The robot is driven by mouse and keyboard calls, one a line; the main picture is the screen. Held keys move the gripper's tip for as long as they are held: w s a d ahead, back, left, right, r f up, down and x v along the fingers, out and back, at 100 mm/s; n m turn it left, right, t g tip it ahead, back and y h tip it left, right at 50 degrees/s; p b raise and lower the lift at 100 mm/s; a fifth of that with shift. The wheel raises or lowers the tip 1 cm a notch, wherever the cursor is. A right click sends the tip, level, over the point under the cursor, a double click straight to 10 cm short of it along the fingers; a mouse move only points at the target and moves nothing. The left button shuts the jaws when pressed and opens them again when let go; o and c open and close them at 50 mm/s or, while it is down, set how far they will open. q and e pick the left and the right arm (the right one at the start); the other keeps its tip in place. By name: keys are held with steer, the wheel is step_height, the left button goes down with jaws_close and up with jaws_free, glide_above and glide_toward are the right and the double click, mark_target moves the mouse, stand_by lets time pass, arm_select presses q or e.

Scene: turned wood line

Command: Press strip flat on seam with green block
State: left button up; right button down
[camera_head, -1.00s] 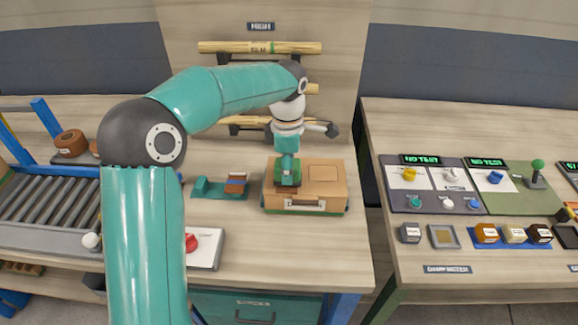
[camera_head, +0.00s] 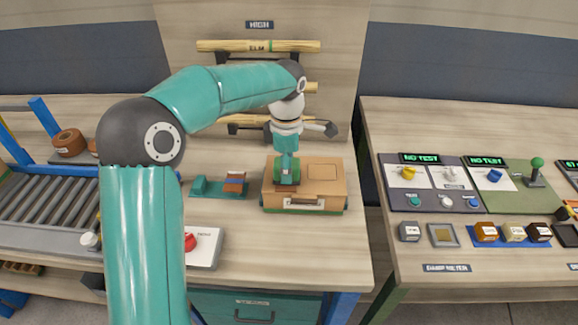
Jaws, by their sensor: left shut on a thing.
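A tan box (camera_head: 325,190) with a pale front handle stands on the bench, a green edge along its base. My left gripper (camera_head: 287,162) points down over the left part of its lid and is shut on the green block (camera_head: 288,175). The block is at the lid top; whether it touches is hard to tell. The strip and seam are hidden under the block and gripper or too small to make out. A teal holder (camera_head: 203,188) with a brown and orange piece (camera_head: 235,182) lies left of the box. My right gripper is not in view.
A red knob on a white panel (camera_head: 203,250) sits in front, partly behind my left arm. A rack of wooden rods (camera_head: 290,46) stands behind. A roller conveyor (camera_head: 45,210) is left; a control panel (camera_head: 430,200) is on the right bench. The bench front right is clear.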

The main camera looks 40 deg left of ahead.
arm_select(q)
steer(key=shift+f, duration=0.35)
stand_by(0.6)
steer(key=shift+r, duration=0.1)
step_height(320, 180, up, 7)
steer(key=p, duration=0.5)
steer(key=shift+p, duration=0.3)
steer(key=shift+s, duration=0.15)
stand_by(0.3)
